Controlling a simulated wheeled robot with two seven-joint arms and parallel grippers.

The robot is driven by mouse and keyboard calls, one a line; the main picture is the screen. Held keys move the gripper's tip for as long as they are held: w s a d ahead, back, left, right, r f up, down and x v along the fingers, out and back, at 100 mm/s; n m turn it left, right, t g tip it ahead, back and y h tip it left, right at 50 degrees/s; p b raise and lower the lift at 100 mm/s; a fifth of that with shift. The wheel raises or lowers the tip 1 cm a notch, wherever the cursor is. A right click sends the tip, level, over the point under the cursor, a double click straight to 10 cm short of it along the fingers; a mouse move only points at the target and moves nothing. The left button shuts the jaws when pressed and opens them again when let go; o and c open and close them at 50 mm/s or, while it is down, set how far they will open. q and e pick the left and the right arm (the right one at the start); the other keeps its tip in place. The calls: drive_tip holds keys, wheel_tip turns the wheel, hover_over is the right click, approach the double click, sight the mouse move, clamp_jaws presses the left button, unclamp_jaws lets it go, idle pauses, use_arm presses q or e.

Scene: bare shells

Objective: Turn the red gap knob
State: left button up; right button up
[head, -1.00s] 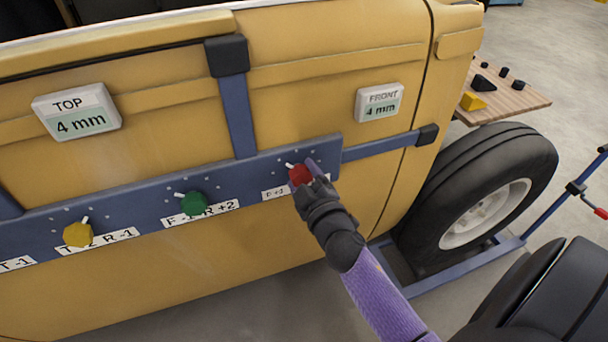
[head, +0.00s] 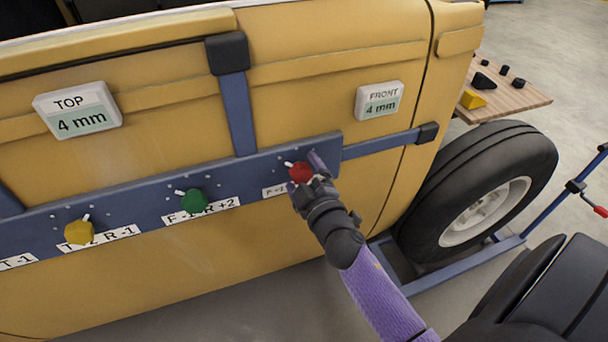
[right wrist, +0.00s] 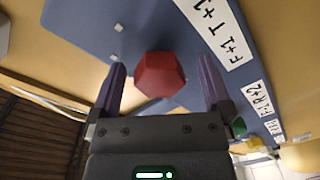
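The red gap knob (head: 300,173) sits at the right end of the blue bar on the yellow car body. Its small white pointer points up-left. My right gripper (head: 305,174) is at the knob, coming from the lower right. In the right wrist view the red knob (right wrist: 160,75) lies between the two purple fingers of my right gripper (right wrist: 162,66). The fingers are spread, with a visible gap on each side of the knob. My left gripper is not in view. The FRONT display (head: 380,101) and the TOP display (head: 78,111) both read 4 mm.
The blue bar (head: 245,178) also bears a green knob (head: 194,201) and a yellow knob (head: 78,233), with white labels below. A black wheel (head: 478,190) and a wooden board (head: 520,98) with small blocks stand at the right.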

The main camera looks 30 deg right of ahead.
drive_tip(key=s+a, duration=0.2)
drive_tip(key=s, duration=0.7)
drive_tip(key=shift+s+r, duration=0.2)
drive_tip(key=shift+s, duration=0.2)
